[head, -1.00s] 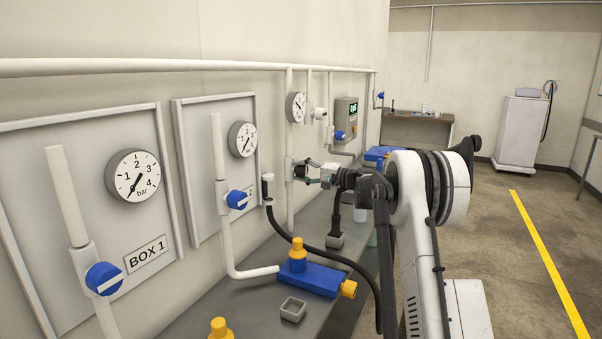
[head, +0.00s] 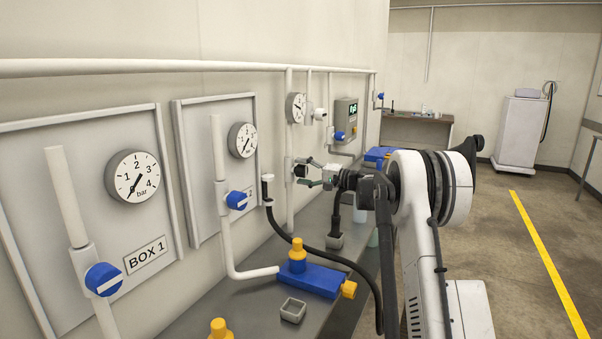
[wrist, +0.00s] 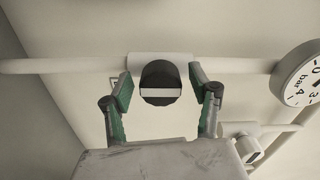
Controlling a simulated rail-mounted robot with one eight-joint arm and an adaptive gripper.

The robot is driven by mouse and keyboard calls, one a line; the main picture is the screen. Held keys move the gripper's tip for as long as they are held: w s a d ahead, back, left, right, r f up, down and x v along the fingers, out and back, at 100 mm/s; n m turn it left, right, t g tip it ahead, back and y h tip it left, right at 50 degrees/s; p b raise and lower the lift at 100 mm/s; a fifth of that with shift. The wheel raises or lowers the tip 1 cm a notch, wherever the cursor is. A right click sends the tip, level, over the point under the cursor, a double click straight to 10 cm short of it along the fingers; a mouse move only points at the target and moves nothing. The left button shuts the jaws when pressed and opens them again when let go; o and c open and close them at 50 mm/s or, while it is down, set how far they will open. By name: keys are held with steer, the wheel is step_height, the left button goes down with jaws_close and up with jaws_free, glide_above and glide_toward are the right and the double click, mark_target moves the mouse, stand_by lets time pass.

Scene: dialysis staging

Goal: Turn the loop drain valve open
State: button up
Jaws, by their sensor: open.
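The loop drain valve seems to be the black round knob with a white bar (wrist: 160,84) on a white pipe in the wrist view. In that view the bar lies along the pipe's direction. In the head view the black knob (head: 301,170) sits on the vertical wall pipe, partly behind my gripper. My gripper (wrist: 160,88) is open, one green-padded finger on each side of the knob. I see small gaps between the pads and the knob. In the head view my gripper (head: 308,172) points at the wall and holds nothing.
Blue-handled valves (head: 237,200) and (head: 104,279) stand on pipes at the left. A black hose (head: 325,245) runs under my arm. A gauge (wrist: 302,75) is beside the pipe.

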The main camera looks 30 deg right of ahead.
steer(key=v, duration=1.1)
steer(key=shift+s+d, duration=0.15)
